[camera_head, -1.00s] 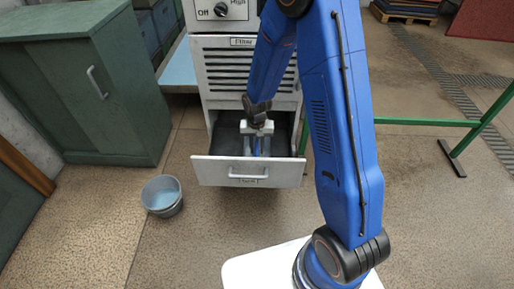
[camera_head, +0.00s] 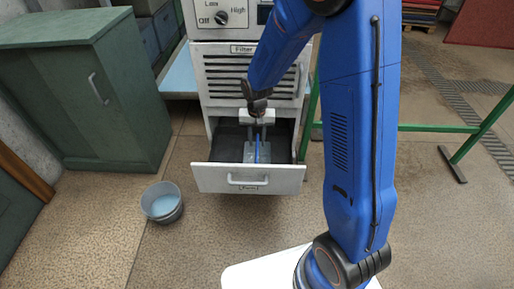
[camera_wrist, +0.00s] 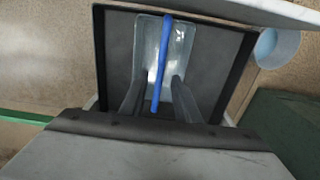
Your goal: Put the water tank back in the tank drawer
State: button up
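The water tank (camera_head: 256,154), a grey translucent box with a blue handle, sits inside the open tank drawer (camera_head: 215,180) under the machine. In the wrist view the tank (camera_wrist: 182,45) lies on the dark drawer floor (camera_wrist: 118,50), with the blue handle running down its middle. My gripper (camera_head: 257,138) is above the tank, pointing down into the drawer. In the wrist view its two fingers (camera_wrist: 158,100) stand apart on either side of the blue handle, with a visible gap on both sides. The tank's end nearest the gripper is partly hidden by the fingers and palm.
A grey bucket (camera_head: 162,202) stands on the floor left of the drawer. A green cabinet (camera_head: 95,95) is at the left. A green rail (camera_head: 430,127) runs along the right. The machine's slatted front (camera_head: 222,75) rises behind the drawer. Floor in front is clear.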

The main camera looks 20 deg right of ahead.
jog(key=shift+r, duration=1.45)
jog(key=shift+s+r, duration=0.15)
jog(key=shift+r, duration=0.25)
jog(key=s+d+r+t, duration=0.1)
jog(key=s+d+r, duration=0.2)
jog(key=s+r, duration=0.5)
jog(key=s+d+r+n+t, duration=0.1)
jog(key=s+d+r, duration=0.1)
jog(key=s+r, duration=0.5)
jog(key=s+d+r+n+t, duration=0.2)
jog(key=s+r, duration=0.5)
jog(key=s, duration=0.8)
jog(key=shift+s+d+r+n+t, duration=0.3)
jog(key=shift+d+r, duration=0.1)
jog(key=shift+d, duration=0.3)
jog(key=shift+w, duration=0.1)
